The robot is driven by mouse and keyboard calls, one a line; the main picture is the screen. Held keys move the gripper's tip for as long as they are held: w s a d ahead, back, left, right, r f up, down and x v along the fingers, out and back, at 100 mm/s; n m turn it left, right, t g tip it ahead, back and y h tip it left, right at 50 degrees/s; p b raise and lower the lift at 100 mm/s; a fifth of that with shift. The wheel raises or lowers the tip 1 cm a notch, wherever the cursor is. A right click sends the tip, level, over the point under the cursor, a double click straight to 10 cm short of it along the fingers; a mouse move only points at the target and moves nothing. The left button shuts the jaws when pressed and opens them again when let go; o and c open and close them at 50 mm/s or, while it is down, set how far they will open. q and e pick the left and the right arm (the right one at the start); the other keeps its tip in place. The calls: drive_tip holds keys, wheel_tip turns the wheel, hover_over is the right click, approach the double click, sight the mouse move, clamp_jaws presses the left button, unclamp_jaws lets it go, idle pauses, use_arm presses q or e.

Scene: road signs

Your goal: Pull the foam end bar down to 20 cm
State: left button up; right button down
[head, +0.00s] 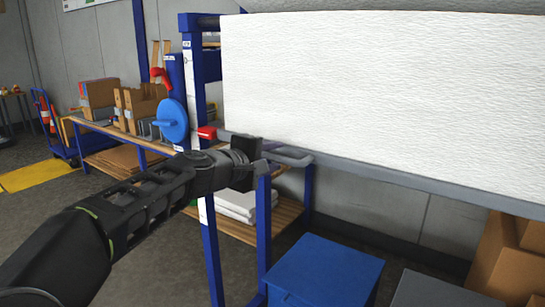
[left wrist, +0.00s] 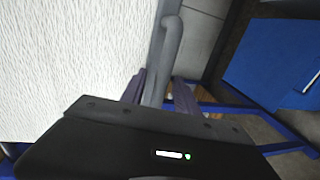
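A white foam sheet (head: 380,95) hangs from a blue frame. A grey end bar (head: 420,183) runs along its lower edge, and a grey handle (head: 292,158) loops at its left end. The handle also shows in the left wrist view (left wrist: 171,40). My left gripper (head: 266,154) is at this handle; its fingers (left wrist: 158,92) stand on either side of the grey handle, with a gap visible at the right finger. A red pointer (head: 207,132) sits beside the post's white scale strip (head: 188,70); its markings are too small to read. My right gripper is not in view.
A blue box (head: 325,272) and a grey box (head: 440,290) stand below the bar. Cardboard boxes (head: 510,258) are at the lower right. A blue disc knob (head: 172,120) sits by the left post. A workbench (head: 125,136) with boxes stands behind.

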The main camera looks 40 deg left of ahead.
use_arm(q)
drive_tip(key=v, duration=0.7)
drive_tip(key=shift+s+p, duration=0.4)
drive_tip(key=shift+p, duration=0.05)
